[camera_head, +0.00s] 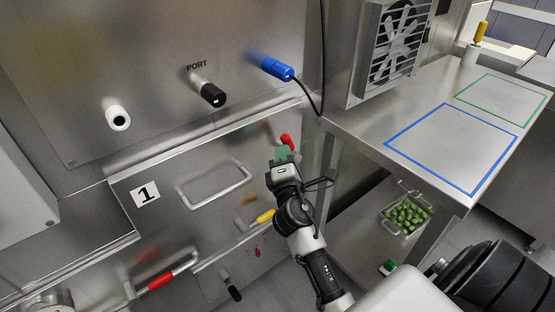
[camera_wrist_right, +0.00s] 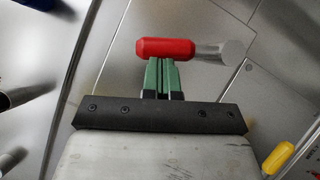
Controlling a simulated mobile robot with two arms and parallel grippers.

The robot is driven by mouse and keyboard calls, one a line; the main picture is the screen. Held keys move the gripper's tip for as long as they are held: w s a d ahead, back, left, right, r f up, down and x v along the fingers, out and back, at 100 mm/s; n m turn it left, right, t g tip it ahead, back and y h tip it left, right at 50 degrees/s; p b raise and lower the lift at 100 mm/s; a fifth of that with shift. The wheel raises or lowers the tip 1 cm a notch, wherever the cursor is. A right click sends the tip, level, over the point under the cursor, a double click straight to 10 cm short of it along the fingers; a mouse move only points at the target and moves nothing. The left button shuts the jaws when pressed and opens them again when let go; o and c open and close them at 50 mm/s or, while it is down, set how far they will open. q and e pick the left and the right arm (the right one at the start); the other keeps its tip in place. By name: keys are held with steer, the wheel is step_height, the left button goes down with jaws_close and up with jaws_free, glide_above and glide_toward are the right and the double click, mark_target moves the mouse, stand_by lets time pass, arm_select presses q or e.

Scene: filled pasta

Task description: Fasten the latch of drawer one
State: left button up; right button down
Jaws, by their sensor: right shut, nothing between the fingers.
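Drawer one (camera_head: 166,216) is a steel front marked "1" with a loop handle (camera_head: 216,184). A latch lever with a red grip (camera_head: 287,141) sits by its upper right corner. In the right wrist view the red grip (camera_wrist_right: 165,48) lies crosswise just beyond the fingertips, its metal pivot end (camera_wrist_right: 228,52) to the right. My right gripper (camera_head: 284,156), with green fingers, is shut and empty right at the red grip. The fingertips (camera_wrist_right: 163,64) appear to touch or nearly touch it; I cannot tell which. My left gripper is not in view.
A yellow-gripped lever (camera_head: 265,216) is below my right gripper, and another red-gripped piece (camera_head: 160,281) is at lower left. Above are a black port knob (camera_head: 212,94), a white knob (camera_head: 118,118) and a blue plug (camera_head: 275,68) with a cable. A steel table (camera_head: 425,125) stands right.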

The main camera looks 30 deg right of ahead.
steer(key=d+r+m+g+p, duration=0.1)
steer(key=p, duration=0.2)
steer(key=d+r+m+g+p, duration=0.1)
steer(key=m+p, duration=0.1)
steer(key=p, duration=0.1)
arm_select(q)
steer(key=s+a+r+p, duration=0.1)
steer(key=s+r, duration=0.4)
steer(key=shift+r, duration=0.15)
arm_select(e)
steer(key=shift+w+d, duration=0.1)
steer(key=shift+d, duration=0.3)
